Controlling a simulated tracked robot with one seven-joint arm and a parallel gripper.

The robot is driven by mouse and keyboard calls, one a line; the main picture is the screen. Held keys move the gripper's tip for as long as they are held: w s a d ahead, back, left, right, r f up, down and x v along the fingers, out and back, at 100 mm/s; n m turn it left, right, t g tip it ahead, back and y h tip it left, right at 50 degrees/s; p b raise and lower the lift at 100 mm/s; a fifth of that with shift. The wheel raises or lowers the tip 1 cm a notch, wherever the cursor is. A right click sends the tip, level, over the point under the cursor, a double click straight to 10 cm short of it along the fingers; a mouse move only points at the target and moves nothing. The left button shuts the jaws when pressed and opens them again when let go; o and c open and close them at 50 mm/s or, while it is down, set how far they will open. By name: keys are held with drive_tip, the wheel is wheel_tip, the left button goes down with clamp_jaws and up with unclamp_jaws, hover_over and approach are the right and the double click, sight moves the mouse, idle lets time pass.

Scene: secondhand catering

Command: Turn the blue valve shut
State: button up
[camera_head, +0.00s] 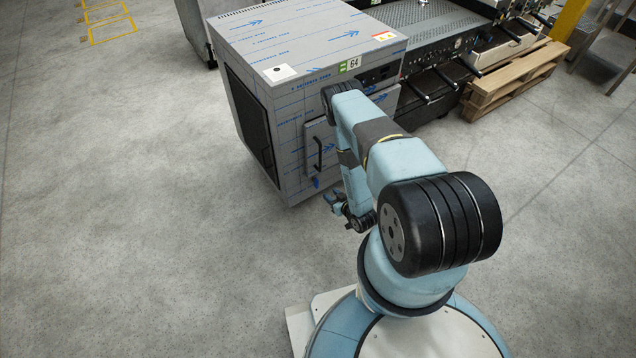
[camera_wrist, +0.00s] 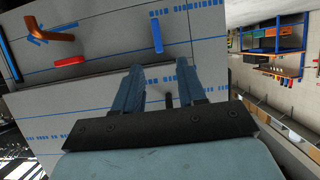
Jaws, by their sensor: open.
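A narrow blue bar (camera_wrist: 157,36), which looks like the blue valve's lever, shows upright on the grey panel in the wrist view. A small blue patch (camera_head: 316,182) low on the machine's front in the head view may be the same lever; it is too small to be sure. My gripper (camera_wrist: 160,68) is open and empty, with the blue bar just beyond its fingertips and roughly in line with the gap. I see no contact. In the head view my gripper (camera_head: 335,204) hangs low before the machine (camera_head: 288,125).
A red lever (camera_wrist: 70,60) and a copper-coloured pipe (camera_wrist: 50,30) sit left of the blue bar. The machine has a black door handle (camera_head: 318,153). Coffee machines (camera_head: 440,40) and pallets (camera_head: 510,80) stand to its right. Floor at left is clear.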

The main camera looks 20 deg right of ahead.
sight(318, 184)
drive_tip(key=x, duration=1.2)
drive_tip(key=shift+w+d, duration=0.15)
clamp_jaws()
